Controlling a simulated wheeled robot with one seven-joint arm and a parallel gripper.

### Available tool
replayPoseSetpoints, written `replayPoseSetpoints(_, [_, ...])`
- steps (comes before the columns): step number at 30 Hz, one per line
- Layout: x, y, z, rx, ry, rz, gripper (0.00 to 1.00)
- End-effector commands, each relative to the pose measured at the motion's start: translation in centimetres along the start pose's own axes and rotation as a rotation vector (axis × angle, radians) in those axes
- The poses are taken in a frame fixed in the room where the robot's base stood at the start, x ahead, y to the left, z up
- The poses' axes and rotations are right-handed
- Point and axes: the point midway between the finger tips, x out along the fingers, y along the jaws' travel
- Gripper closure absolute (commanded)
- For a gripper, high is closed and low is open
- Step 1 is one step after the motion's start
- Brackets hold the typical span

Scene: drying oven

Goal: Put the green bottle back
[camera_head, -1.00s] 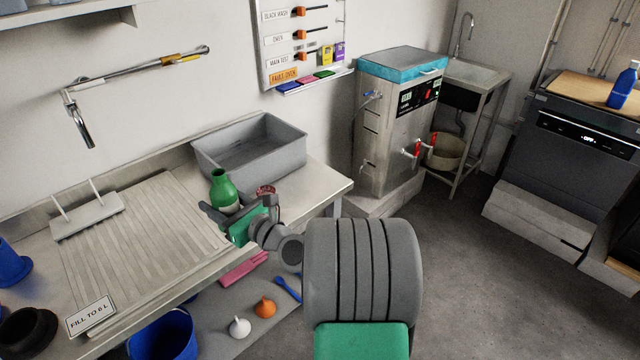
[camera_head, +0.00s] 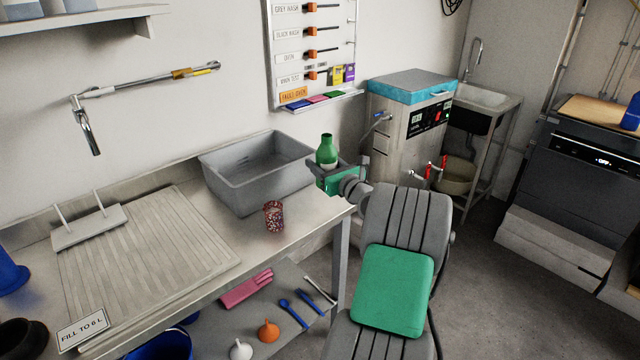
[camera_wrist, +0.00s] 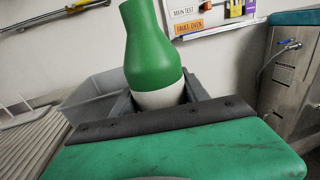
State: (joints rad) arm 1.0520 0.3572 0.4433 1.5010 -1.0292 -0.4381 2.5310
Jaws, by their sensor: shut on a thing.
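The green bottle (camera_head: 327,151) has a white lower part and stands upright between the fingers of my gripper (camera_head: 328,168). In the head view my gripper holds it near the right end of the grey tub, above the counter's right end. In the wrist view the bottle (camera_wrist: 150,50) rises upright between the dark fingers (camera_wrist: 160,100), which are shut on its white lower part. The bottle's base is hidden behind my gripper.
A steel unit with a blue top (camera_head: 410,86) stands right of my gripper. A wall shelf (camera_head: 90,20) is at upper left.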

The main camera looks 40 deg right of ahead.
Motion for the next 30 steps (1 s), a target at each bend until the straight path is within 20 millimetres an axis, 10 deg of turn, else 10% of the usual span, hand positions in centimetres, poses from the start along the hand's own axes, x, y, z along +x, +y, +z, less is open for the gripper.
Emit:
replayPoseSetpoints(14, [3.5,-1.2,-7.6,0.004,0.004,-0.001,1.0])
replayPoseSetpoints(25, [3.4,-1.2,-8.2,0.002,0.002,-0.001,1.0])
replayPoseSetpoints(26, [3.4,-1.2,-8.3,0.003,0.003,-0.001,0.47])
replayPoseSetpoints(30, [3.4,-1.2,-8.2,0.002,0.003,-0.001,0.35])
